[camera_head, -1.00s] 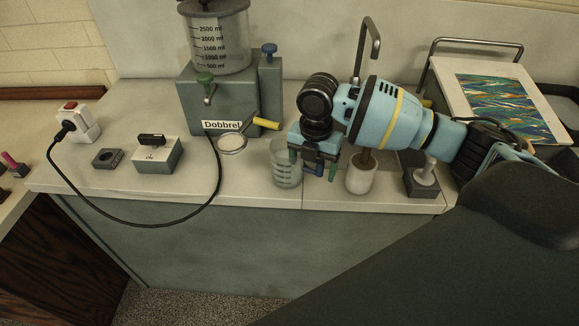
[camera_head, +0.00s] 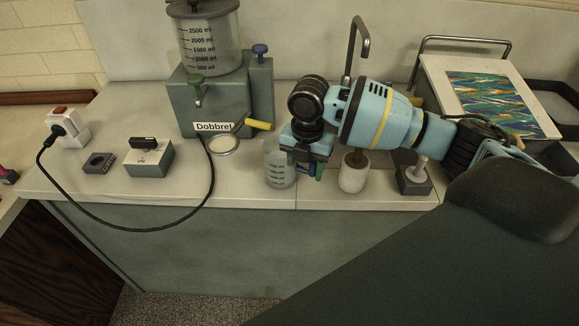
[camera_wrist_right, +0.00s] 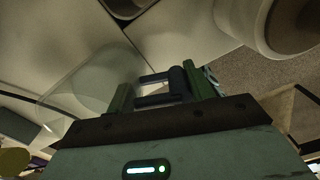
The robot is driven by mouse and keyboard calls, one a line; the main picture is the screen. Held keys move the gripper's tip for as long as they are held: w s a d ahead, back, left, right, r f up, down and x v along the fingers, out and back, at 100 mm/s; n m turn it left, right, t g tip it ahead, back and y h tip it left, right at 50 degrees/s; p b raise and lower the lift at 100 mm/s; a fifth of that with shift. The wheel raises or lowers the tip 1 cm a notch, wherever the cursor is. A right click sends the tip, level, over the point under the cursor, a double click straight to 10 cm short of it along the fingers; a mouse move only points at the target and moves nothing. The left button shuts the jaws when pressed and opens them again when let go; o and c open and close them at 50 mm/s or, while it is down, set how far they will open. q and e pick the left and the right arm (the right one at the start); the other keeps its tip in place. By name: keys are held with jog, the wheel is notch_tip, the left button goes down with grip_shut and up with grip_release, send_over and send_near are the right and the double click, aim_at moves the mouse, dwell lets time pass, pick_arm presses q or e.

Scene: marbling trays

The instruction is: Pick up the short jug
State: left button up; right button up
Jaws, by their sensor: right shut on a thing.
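The short jug (camera_head: 278,170) is a clear, graduated beaker with a dark blue handle, upright at the counter's front half in the head view. My right gripper (camera_head: 312,168) is at its right side, shut on the handle. In the right wrist view, the handle (camera_wrist_right: 176,82) sits between the green fingers, and the jug's see-through body (camera_wrist_right: 82,85) is to their left. I cannot tell whether the jug's base touches the counter. My left gripper is not in view.
A white cup (camera_head: 352,179) and a grey block with a pale knob (camera_head: 414,181) stand right of the jug. Behind are a magnifier (camera_head: 223,146) with a yellow handle and the Dobbrel tank stand (camera_head: 193,100). A switch box (camera_head: 149,160) and cable lie left. A marbled-print tray (camera_head: 450,112) is back right.

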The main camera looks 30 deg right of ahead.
jog(key=shift+r, duration=0.25)
jog(key=shift+r, duration=0.6)
jog(key=s+a, duration=0.9)
jog(key=s, duration=0.6)
jog(key=shift+a+p, duration=0.2)
jog(key=shift+p, duration=0.2)
jog(key=shift+s, duration=0.15)
jog(key=w+r+m, duration=0.1)
jog(key=m, duration=0.7)
jog(key=w+r+m, duration=0.1)
jog(key=w+m, duration=0.1)
jog(key=m, duration=0.7)
jog(key=w+d+r+m, duration=0.1)
jog(key=m, duration=0.7)
jog(key=shift+w+r+m, duration=0.15)
jog(key=shift+w+m, duration=0.15)
jog(key=shift+m, duration=0.1)
jog(key=shift+d, duration=0.1)
